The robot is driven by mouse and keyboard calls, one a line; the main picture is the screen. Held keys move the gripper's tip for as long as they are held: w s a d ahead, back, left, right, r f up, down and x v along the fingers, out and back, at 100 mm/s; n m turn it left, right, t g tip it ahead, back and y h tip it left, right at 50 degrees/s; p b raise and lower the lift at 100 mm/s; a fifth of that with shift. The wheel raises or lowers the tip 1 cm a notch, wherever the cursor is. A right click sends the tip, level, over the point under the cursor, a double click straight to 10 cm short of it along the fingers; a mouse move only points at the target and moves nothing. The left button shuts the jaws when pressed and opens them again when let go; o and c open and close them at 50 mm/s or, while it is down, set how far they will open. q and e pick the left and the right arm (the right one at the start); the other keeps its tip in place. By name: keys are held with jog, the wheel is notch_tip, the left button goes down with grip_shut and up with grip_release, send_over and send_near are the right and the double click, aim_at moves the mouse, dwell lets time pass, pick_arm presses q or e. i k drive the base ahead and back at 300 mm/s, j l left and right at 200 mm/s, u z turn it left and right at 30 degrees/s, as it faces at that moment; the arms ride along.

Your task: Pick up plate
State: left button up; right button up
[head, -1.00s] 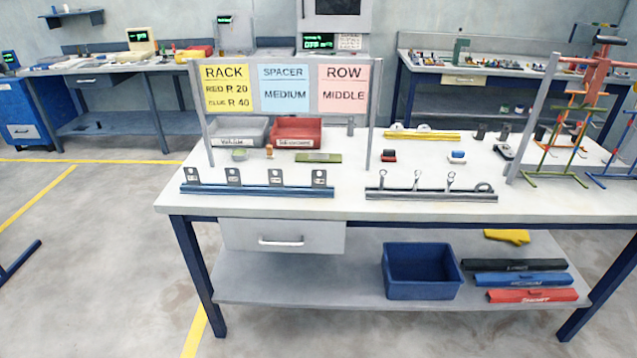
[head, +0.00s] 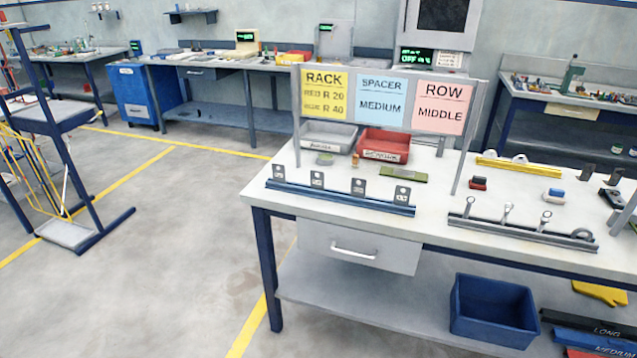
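Several small grey metal plates with holes, one of them this plate (head: 358,187), stand upright in a row along a blue bar (head: 340,198) at the bench's front left edge. Which plate the task means I cannot tell. A second, grey bar (head: 522,231) to the right carries several ring-topped metal pieces (head: 507,214). Neither of my grippers is in view.
The white workbench (head: 438,200) carries a grey bin (head: 327,138), a red bin (head: 383,145) and a sign panel (head: 389,99) on posts. A blue crate (head: 493,312) sits on its lower shelf. A frame stand (head: 75,150) is at left; open floor lies between.

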aim_at(316, 182)
jog(key=u, duration=8)
jog(key=k+u, duration=0.1)
jog(key=u, duration=0.35)
jog(key=k+u, duration=0.1)
jog(key=u, duration=0.35)
jog(key=j+u, duration=0.1)
jog(key=u, duration=0.3)
jog(key=k+j+u, duration=0.1)
jog(key=u, duration=0.35)
jog(key=j+u, duration=0.15)
jog(key=u, duration=0.3)
jog(key=k+j+u, duration=0.1)
jog(key=j+u, duration=1.1)
jog(key=i+j, duration=0.05)
jog(key=j, duration=0.05)
